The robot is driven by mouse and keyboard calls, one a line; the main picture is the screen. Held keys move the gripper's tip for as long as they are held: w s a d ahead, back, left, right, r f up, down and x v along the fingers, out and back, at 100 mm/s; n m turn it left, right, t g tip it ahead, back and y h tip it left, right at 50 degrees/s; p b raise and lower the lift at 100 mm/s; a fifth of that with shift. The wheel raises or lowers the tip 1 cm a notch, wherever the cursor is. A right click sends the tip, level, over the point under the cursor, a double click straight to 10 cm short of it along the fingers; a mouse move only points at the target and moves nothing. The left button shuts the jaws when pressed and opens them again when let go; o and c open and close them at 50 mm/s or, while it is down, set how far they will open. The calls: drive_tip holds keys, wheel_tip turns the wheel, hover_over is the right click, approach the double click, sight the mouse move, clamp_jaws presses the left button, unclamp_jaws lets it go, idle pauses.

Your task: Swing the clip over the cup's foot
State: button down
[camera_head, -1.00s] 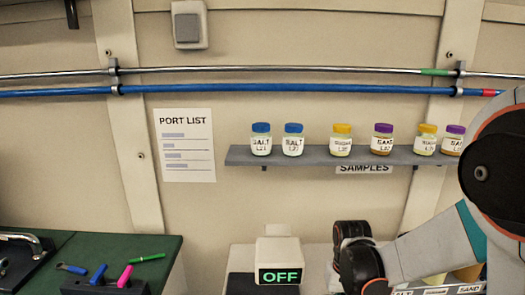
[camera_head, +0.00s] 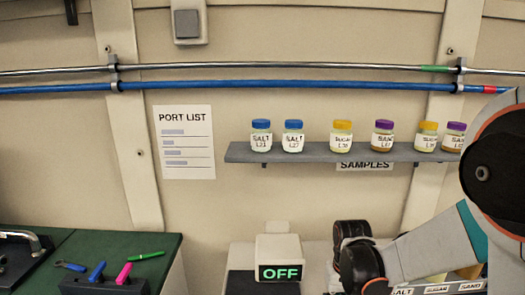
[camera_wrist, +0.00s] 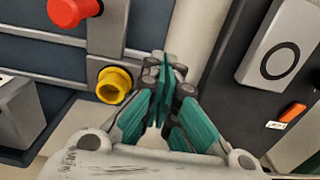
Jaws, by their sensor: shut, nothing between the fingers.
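My gripper (camera_wrist: 165,85) is in the wrist view, its teal fingers shut together with nothing between them. A yellow ring-shaped piece with a dark opening (camera_wrist: 114,85) sits on a grey upright, left of the fingertips and apart from them. A small orange piece (camera_wrist: 292,112) lies on a dark panel at the right, above a small white label. I cannot tell for certain which piece is the clip or the cup's foot. In the head view my gripper is hidden, and only my arm shows at the lower right.
A red knob (camera_wrist: 75,12) and a pale plate with a black ring (camera_wrist: 283,62) flank the fingers. A box reading OFF (camera_head: 280,264) stands left of my arm. A shelf (camera_head: 310,153) holds several jars. A green bench top (camera_head: 155,250) with tools is at the left.

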idle(0.3)
drive_tip(key=shift+w+a, duration=0.3)
drive_tip(key=shift+a, duration=0.3)
drive_tip(key=shift+w+a, duration=0.15)
drive_tip(key=shift+w+a, duration=0.35)
drive_tip(key=shift+a, duration=0.05)
idle(0.4)
drive_tip(key=shift+w+a+b, duration=0.3)
drive_tip(key=shift+w, duration=0.35)
drive_tip(key=shift+w+a, duration=0.2)
drive_tip(key=shift+w, duration=0.35)
